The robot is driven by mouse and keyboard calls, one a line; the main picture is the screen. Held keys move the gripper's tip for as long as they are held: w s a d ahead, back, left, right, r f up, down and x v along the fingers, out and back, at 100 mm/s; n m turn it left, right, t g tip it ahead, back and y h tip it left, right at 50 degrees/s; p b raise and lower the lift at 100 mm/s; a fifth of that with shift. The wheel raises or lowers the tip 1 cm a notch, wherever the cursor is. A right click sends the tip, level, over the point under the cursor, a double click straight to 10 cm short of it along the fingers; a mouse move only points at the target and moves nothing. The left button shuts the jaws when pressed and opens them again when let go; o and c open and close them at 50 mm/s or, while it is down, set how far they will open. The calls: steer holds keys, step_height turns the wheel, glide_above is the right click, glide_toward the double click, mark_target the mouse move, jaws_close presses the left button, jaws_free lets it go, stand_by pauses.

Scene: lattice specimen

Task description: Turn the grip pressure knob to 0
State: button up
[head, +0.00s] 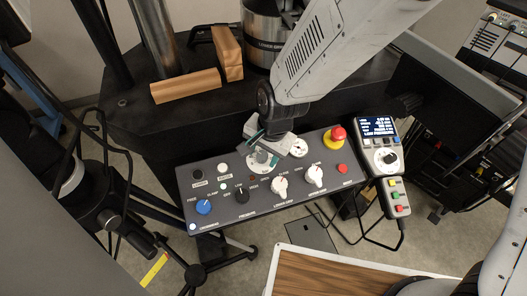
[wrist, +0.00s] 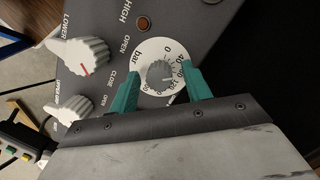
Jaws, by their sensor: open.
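The control panel (head: 220,223) lies tilted in the middle of the head view. A small grey knob (wrist: 160,74) sits on a white round dial (wrist: 144,49) marked "bar" and with numbers, in the wrist view. My gripper (wrist: 161,72) is open, its two teal fingers on either side of this knob; I cannot tell whether they touch it. The knob's pointer is too small to read. In the head view my gripper (head: 262,150) is over the panel's upper middle, and it partly covers a white dial (head: 262,163) there.
Two white lever knobs (head: 280,187) (head: 315,176), a black knob (head: 241,196) and a blue knob (head: 203,207) stand close by. A red emergency button (head: 338,134) is at the right. A pendant (head: 380,142) with a screen hangs beside the panel.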

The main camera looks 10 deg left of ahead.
steer(key=c, duration=1)
steer(key=shift+n, duration=0.3)
steer(key=n+h, duration=0.1)
steer(key=n, duration=0.4)
steer(key=shift+a, duration=0.1)
steer(key=n+h, duration=0.1)
steer(key=n, duration=0.5)
steer(key=shift+s, duration=0.1)
